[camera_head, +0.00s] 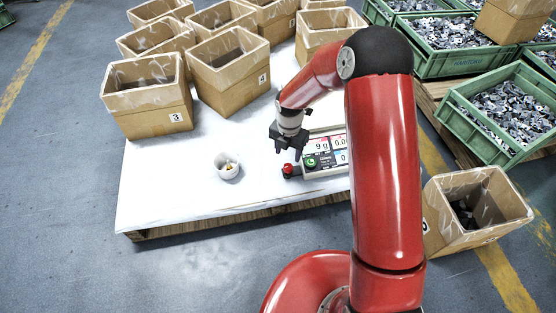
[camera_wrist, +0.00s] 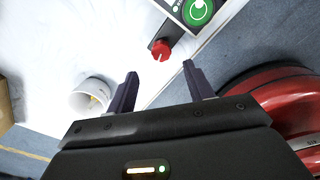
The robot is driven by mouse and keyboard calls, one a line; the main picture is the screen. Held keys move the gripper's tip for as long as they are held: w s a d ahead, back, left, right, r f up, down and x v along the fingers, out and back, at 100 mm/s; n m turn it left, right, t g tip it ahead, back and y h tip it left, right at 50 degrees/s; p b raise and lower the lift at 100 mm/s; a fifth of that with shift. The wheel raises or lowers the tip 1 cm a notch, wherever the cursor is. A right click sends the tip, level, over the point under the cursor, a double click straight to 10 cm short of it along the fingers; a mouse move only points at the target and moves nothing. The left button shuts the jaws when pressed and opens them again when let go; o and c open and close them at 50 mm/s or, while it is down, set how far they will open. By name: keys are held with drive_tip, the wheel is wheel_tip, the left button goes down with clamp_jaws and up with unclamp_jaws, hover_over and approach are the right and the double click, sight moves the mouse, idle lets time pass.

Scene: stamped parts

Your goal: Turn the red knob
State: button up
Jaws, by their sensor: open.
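The red knob (camera_head: 288,168) sits on a small dark base at the left end of the scale (camera_head: 311,172), near the table's front edge. In the wrist view the red knob (camera_wrist: 161,50) has a pale pointer mark on its face and lies ahead of the fingertips, roughly between their lines. My gripper (camera_head: 287,150) points down above the knob. In the wrist view my gripper (camera_wrist: 160,72) has its two dark fingers apart with nothing between them, and it does not appear to touch the knob.
A green round button (camera_wrist: 198,11) is beside the knob on the scale. A white cup (camera_head: 227,165) with small parts stands to the left. Cardboard boxes (camera_head: 150,108) line the back of the white table (camera_head: 160,190). Green crates (camera_head: 480,150) of metal parts stand at right.

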sight(288, 166)
wheel_tip(288, 166, down, 7)
drive_tip(key=shift+d+f+b, duration=0.1)
drive_tip(key=shift+b, duration=0.5)
drive_tip(key=shift+c, duration=0.4)
drive_tip(key=c, duration=0.9)
drive_tip(key=shift+m, duration=0.4)
